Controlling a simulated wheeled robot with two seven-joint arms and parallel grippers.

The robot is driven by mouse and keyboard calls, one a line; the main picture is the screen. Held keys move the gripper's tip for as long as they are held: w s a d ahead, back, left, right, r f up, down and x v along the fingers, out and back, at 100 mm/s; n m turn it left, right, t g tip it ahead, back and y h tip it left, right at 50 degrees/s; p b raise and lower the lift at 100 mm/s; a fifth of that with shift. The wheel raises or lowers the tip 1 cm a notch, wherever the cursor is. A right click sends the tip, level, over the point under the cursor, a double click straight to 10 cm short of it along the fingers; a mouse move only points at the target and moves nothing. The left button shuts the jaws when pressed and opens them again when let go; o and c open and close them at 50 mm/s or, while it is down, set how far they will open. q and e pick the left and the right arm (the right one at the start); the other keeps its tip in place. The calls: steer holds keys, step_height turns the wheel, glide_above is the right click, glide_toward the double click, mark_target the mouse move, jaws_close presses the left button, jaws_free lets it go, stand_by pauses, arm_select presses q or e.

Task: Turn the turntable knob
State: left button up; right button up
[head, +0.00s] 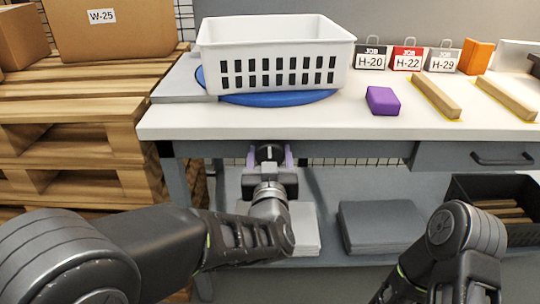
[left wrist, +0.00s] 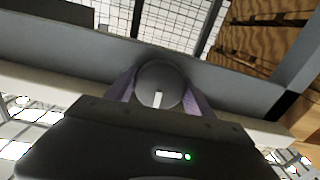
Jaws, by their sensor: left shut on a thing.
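The turntable knob (left wrist: 158,84) is a round dark knob with a white pointer line, mounted on the front rail under the table edge. It also shows in the head view (head: 268,152), partly behind my gripper. My left gripper (head: 269,157) is shut on the knob, with a purple finger on either side of it. The blue turntable (head: 280,98) lies on the table above, and a white basket (head: 275,55) stands on it. My right arm shows at the lower right in the head view, but its gripper is out of the frame.
The white tabletop (head: 220,120) holds a purple block (head: 382,100), wooden strips (head: 436,97) and job tags (head: 371,58). A drawer (head: 475,157) is to the right. Below, a shelf carries grey sheets (head: 380,228) and a black crate (head: 520,190). Pallets (head: 75,130) stand at left.

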arm_select(q)
steer(key=n+b, duration=0.2)
steer(key=n, duration=0.1)
steer(key=shift+a+f, duration=0.1)
steer(key=shift+f, duration=0.05)
steer(key=n+b, duration=0.1)
steer(key=n, duration=0.1)
steer(key=shift+n+b, duration=0.3)
steer(key=shift+b, duration=0.05)
steer(key=shift+n, duration=0.5)
steer(key=o, duration=1.3)
steer(key=shift+o, duration=0.2)
steer(key=shift+r, duration=0.2)
